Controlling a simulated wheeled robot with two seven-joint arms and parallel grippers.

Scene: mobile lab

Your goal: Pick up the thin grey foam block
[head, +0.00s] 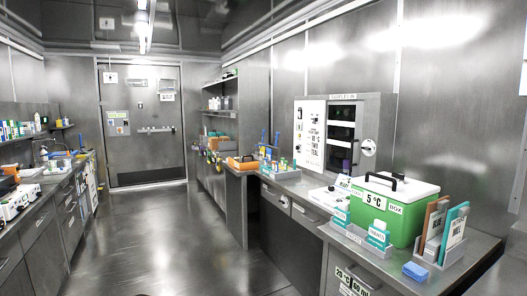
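I cannot make out a thin grey foam block in the head view. A small blue block (416,271), like a sponge, lies near the front edge of the right counter (468,262). Neither of my grippers shows in the view.
On the right counter stand a green cool box (405,222) with a white lid, a grey rack of folders (438,250), a tray of labelled cards (352,240) and a cabinet-like instrument (345,135). A left counter (40,215) holds equipment. The aisle floor (165,240) towards the closed door (142,125) is clear.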

